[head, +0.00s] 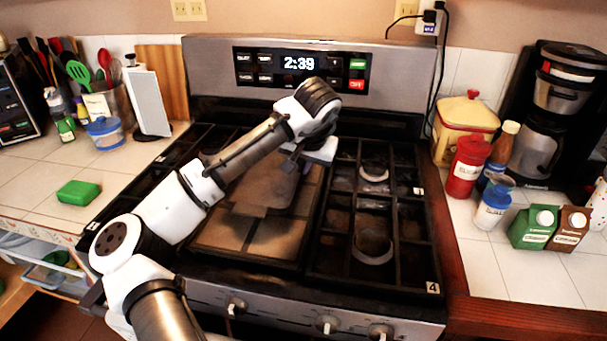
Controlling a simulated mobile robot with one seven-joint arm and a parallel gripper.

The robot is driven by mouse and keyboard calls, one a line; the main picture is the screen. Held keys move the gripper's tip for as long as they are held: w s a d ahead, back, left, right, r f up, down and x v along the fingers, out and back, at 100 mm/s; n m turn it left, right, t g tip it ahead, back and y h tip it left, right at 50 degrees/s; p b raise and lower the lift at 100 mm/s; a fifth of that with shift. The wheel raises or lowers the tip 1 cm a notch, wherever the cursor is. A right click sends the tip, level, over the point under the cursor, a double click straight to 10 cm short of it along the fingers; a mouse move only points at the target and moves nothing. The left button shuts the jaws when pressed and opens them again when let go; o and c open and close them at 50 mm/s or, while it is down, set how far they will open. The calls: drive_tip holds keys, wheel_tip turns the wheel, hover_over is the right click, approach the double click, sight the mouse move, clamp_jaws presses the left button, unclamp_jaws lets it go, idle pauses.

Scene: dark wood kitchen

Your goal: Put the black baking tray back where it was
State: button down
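A dark, flat, tray-like piece (262,192) shows in the head view over the middle of the stove, partly hidden behind my arm. It may be the black baking tray, though it looks dark brown here. I cannot tell whether it rests on the stove or is held above it. My gripper (308,157) is over the back middle of the stove, at the piece's upper right end. The fingers are mostly hidden, so I cannot see whether they are open or shut on it.
The stove has a brown flat centre panel (245,240) and open black grates (372,215) on the right. A green block (78,192) lies on the left counter. Bottles, cartons (533,227) and a coffee maker (548,120) crowd the right counter.

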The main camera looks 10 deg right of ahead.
drive_tip(key=shift+f, duration=1.5)
drive_tip(key=c, duration=1.7)
unclamp_jaws()
drive_tip(key=b+v, duration=0.1)
drive_tip(key=v, duration=1.1)
drive_tip(key=shift+b, duration=0.4)
